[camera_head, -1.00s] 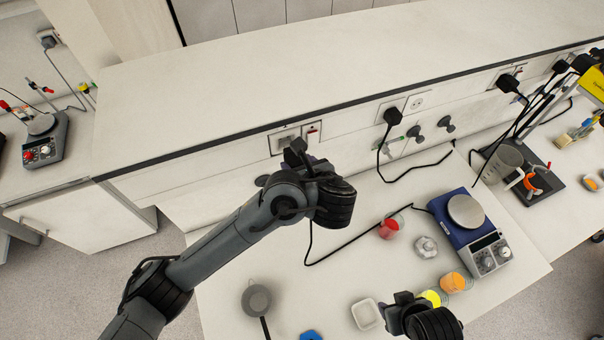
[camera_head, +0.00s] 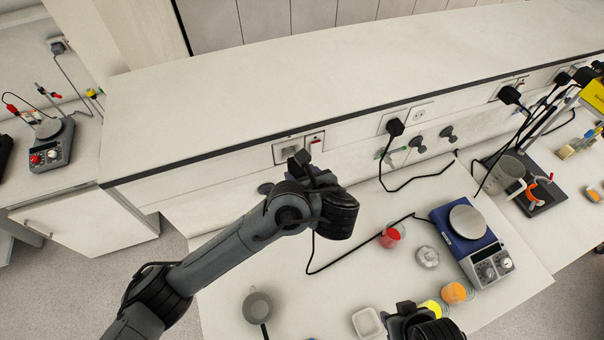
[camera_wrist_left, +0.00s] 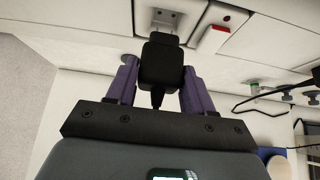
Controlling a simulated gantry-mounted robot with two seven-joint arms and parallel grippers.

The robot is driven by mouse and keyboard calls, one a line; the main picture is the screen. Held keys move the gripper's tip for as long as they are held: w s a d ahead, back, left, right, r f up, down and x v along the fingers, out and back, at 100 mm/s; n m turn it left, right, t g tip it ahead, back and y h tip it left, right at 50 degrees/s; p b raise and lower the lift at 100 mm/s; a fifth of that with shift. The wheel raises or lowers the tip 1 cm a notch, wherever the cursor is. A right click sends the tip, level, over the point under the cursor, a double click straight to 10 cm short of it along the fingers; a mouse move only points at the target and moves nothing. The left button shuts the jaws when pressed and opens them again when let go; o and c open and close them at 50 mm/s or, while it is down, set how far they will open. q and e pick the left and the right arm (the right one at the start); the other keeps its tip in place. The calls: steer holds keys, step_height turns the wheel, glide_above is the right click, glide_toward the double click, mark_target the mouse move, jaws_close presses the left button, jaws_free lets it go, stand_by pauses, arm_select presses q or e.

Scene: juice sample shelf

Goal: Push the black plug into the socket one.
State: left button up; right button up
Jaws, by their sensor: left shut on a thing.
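My left gripper (camera_wrist_left: 160,90) is shut on the black plug (camera_wrist_left: 161,62), between its two purple fingers. In the head view the black plug (camera_head: 298,160) is at the wall, just below the socket plate (camera_head: 288,150) with a red switch beside it. In the left wrist view the socket (camera_wrist_left: 165,18) shows just beyond the plug's far end, and the plug overlaps its near part. My left gripper (camera_head: 312,170) partly hides the plug in the head view. My right gripper (camera_head: 405,312) is low in the head view, its jaws unclear.
A second socket holds another black plug (camera_head: 394,128) with its cable on the right. Valve knobs (camera_head: 417,140) stick out below it. A red beaker (camera_head: 390,236), a blue hotplate (camera_head: 458,238) and yellow and orange cups stand on the bench. The raised shelf (camera_head: 300,75) overhangs the sockets.

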mark_target(296, 164)
arm_select(q)
steer(key=shift+w+a, duration=0.15)
steer(key=shift+w, duration=0.4)
stand_by(0.4)
steer(key=shift+w+a, duration=0.15)
steer(key=shift+w, duration=0.2)
steer(key=shift+p, duration=0.45)
stand_by(0.3)
steer(key=shift+w+a, duration=0.2)
steer(key=shift+w, duration=0.35)
steer(key=shift+w+a, duration=0.15)
steer(key=shift+w, duration=0.15)
stand_by(0.4)
steer(key=shift+w, duration=0.1)
stand_by(0.7)
